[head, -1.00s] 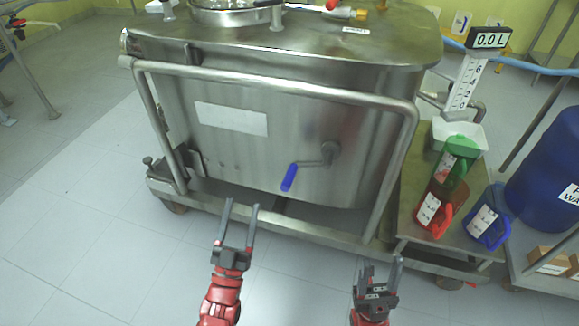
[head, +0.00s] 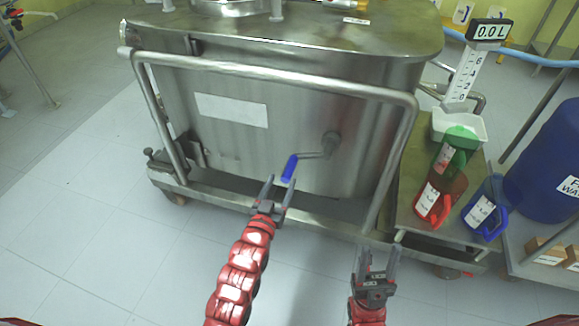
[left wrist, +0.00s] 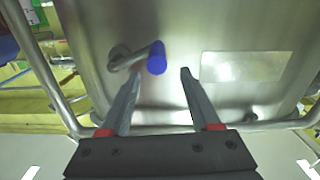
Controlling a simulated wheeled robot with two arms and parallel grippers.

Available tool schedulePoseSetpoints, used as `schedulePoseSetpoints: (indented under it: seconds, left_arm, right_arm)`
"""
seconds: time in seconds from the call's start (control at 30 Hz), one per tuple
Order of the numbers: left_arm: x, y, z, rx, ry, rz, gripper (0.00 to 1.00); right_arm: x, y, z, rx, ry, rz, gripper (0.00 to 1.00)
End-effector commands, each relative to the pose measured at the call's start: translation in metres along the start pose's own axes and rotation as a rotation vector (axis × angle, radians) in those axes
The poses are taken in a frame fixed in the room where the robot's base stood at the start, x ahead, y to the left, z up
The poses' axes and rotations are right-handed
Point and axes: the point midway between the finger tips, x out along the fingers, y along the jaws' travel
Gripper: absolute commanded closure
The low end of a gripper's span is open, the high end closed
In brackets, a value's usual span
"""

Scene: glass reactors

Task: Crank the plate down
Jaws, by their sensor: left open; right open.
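The crank is a grey arm (head: 318,154) on the front wall of a steel tank (head: 230,140), with a blue handle (head: 290,168) at its left end. My left gripper (head: 279,186) is open, just below the blue handle in the head view. In the left wrist view the blue handle (left wrist: 156,58) appears end-on, beyond and between the open fingers (left wrist: 160,82), which do not visibly touch it. My right gripper (head: 381,258) is open and empty, lower right, in front of the cart's lower frame. The plate is not clearly identifiable.
A tubular rail (head: 270,72) frames the tank front, with the crank inside it. To the right a cart shelf (head: 405,222) holds green (head: 452,150), red (head: 437,200) and blue (head: 487,210) jugs. A blue barrel (head: 548,165) stands further right. The left floor is clear.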

Motion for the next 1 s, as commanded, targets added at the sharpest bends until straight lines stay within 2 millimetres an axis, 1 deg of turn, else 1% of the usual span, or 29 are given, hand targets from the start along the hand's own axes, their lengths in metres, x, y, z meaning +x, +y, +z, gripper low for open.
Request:
schedulePoseSetpoints:
  seconds: [0.03,0.13,0.2,0.3,0.4,0.5,0.6,0.87,1.0]
  left_arm:
    - [0.011,0.000,0.003,0.000,0.000,0.000,0.37]
    - [0.032,0.000,0.001,0.000,0.005,0.001,0.37]
    - [0.044,0.000,0.003,0.001,0.002,0.000,0.37]
    - [0.060,0.000,0.002,0.001,0.002,0.001,0.37]
    - [0.071,0.000,0.001,0.001,0.002,0.000,0.37]
    - [0.079,0.000,0.001,0.001,0.000,0.000,0.37]
    - [0.082,0.000,0.001,0.001,-0.001,0.000,0.37]
    - [0.083,0.000,0.001,0.001,-0.001,0.000,0.37]
    - [0.083,0.000,0.001,0.001,-0.001,0.000,0.62]
  right_arm:
    - [-0.005,0.000,0.000,-0.001,0.003,-0.004,0.48]
    - [-0.010,-0.001,0.000,-0.004,0.009,-0.011,0.48]
    - [-0.013,-0.001,0.000,-0.006,0.013,-0.016,0.48]
    - [-0.017,-0.001,-0.001,-0.008,0.018,-0.023,0.48]
    - [-0.019,-0.001,-0.001,-0.009,0.022,-0.029,0.48]
    - [-0.020,-0.001,-0.001,-0.010,0.025,-0.032,0.48]
    - [-0.020,-0.001,-0.002,-0.010,0.026,-0.034,0.48]
    - [-0.020,-0.001,-0.002,-0.011,0.027,-0.034,0.48]
    - [-0.020,-0.001,-0.002,-0.010,0.027,-0.034,0.48]
